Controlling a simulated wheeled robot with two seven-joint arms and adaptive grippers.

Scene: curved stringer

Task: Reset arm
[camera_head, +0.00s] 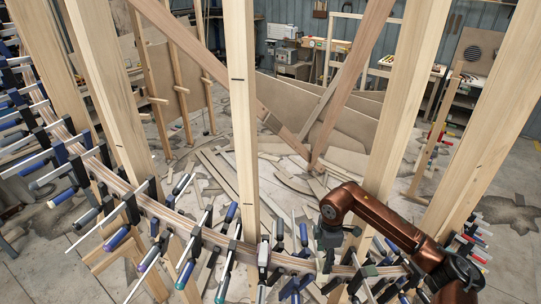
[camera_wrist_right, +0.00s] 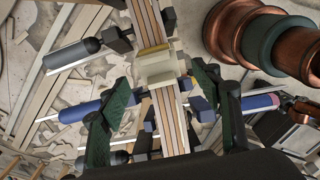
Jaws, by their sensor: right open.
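My right arm is copper coloured and comes in from the lower right in the head view. Its right gripper (camera_head: 327,257) points down over the curved laminated stringer (camera_head: 185,225). In the right wrist view, my right gripper (camera_wrist_right: 162,82) has its two green-padded fingers spread apart, one on each side of the stringer (camera_wrist_right: 172,125). A pale clamp block (camera_wrist_right: 155,66) sits across the stringer between and just beyond the fingertips. I cannot tell whether the fingers touch anything. No left gripper shows in the head view.
Several bar clamps with blue handles (camera_head: 118,239) line the stringer closely on both sides. Tall wooden posts (camera_head: 241,110) rise along it, including one (camera_head: 402,100) near my right arm. Loose boards lie on the floor behind. A workbench (camera_head: 293,65) stands at the back.

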